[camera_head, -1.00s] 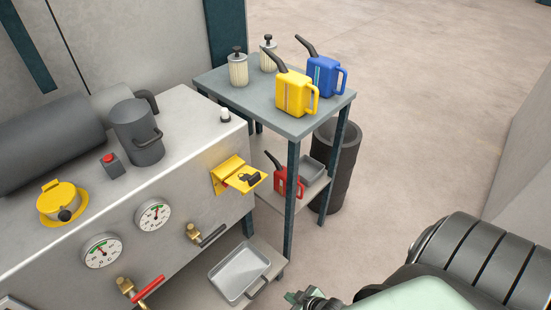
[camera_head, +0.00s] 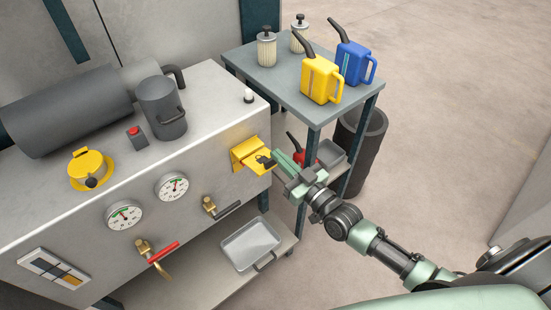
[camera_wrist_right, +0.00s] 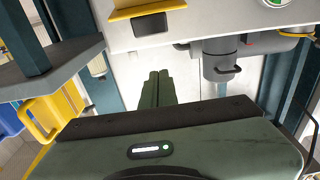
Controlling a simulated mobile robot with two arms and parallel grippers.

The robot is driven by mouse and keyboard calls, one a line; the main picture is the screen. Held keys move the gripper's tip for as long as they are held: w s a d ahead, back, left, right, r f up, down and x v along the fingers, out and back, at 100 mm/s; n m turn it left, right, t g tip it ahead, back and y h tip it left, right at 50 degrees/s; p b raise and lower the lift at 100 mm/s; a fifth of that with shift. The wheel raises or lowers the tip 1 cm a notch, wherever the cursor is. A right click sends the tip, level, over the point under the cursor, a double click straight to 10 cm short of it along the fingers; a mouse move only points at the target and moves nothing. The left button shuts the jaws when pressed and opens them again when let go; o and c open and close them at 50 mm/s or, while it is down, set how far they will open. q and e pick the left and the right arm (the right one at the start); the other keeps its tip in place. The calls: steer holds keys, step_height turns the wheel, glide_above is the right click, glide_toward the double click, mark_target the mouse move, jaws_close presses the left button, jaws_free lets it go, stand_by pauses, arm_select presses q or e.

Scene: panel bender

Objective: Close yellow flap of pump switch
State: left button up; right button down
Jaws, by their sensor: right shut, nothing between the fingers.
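The yellow flap of the pump switch (camera_head: 246,152) sits on the front face of the grey machine, near its right end. It stands out from the panel, and a black part (camera_head: 264,161) shows on it. In the right wrist view the yellow flap (camera_wrist_right: 130,12) is at the top edge, with the black part (camera_wrist_right: 151,25) below it in the picture. My right gripper (camera_head: 281,161) is shut and empty, just right of the flap; whether it touches is unclear. Its closed fingers (camera_wrist_right: 157,88) show in the wrist view. My left gripper is out of view.
Gauges, a red-handled valve (camera_head: 163,252) and a black-handled valve (camera_head: 223,208) are on the panel left of the flap. A cart (camera_head: 285,85) with yellow and blue cans stands behind. A red can (camera_head: 297,147) is close behind my gripper. A metal tray (camera_head: 250,245) lies below.

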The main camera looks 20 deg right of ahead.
mark_target(271, 164)
steer(key=x, duration=0.4)
steer(key=f, duration=0.1)
steer(key=s+f, duration=0.1)
steer(key=f, duration=0.2)
steer(key=shift+s+d, duration=0.2)
steer(key=shift+d, duration=0.1)
